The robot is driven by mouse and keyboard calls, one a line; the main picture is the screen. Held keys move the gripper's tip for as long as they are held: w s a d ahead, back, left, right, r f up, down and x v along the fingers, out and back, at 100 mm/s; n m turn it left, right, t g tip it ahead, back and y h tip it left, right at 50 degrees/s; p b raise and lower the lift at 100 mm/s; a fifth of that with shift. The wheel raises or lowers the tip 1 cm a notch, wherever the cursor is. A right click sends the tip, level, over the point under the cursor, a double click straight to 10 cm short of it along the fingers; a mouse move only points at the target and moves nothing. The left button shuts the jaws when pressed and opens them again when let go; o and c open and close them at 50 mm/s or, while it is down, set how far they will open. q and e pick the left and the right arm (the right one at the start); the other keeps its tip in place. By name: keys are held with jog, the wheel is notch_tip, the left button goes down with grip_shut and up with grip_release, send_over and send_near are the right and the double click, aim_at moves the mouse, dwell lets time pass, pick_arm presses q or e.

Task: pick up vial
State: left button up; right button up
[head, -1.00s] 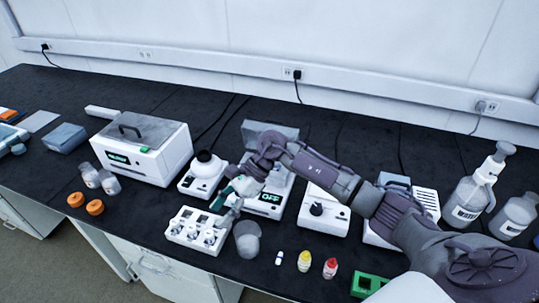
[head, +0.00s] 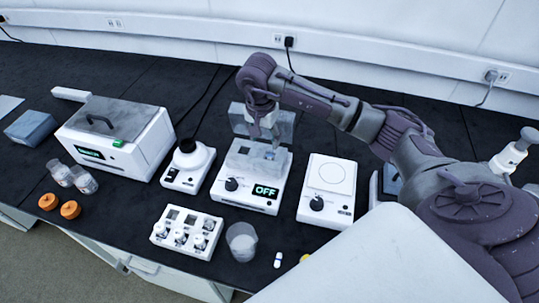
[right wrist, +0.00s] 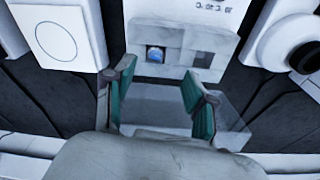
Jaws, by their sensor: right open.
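A vial with a blue top (right wrist: 156,54) sits in the left square hole of a grey metal block (right wrist: 172,37) in the right wrist view. The block's other hole looks empty. In the head view this block (head: 240,166) is on a white device (head: 232,197) with an OFF display; I cannot clearly make out the vial there. My left gripper is not in view.
A white rack (head: 187,234) with several vials and a clear beaker (head: 242,242) stand in front. A raised clear lid (head: 253,118) stands behind the block. A white device with a round plate (head: 328,188) is to the right, a small white device (head: 188,167) to the left.

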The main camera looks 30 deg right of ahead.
aim_at(270, 151)
jog(key=shift+w+d+f, duration=0.1)
jog(key=shift+w+f, duration=0.05)
jog(key=shift+f, duration=0.75)
jog(key=f, duration=0.1)
jog(key=d+f+p, duration=0.1)
jog(key=f, duration=0.1)
jog(key=f+p, duration=0.1)
jog(key=shift+d+f, duration=0.3)
jog(key=shift+d, duration=0.05)
jog(key=shift+w+f, duration=0.15)
jog(key=shift+f, duration=0.15)
jog(key=c, duration=1.1)
jog(key=shift+o, duration=0.2)
jog(key=shift+r, duration=0.1)
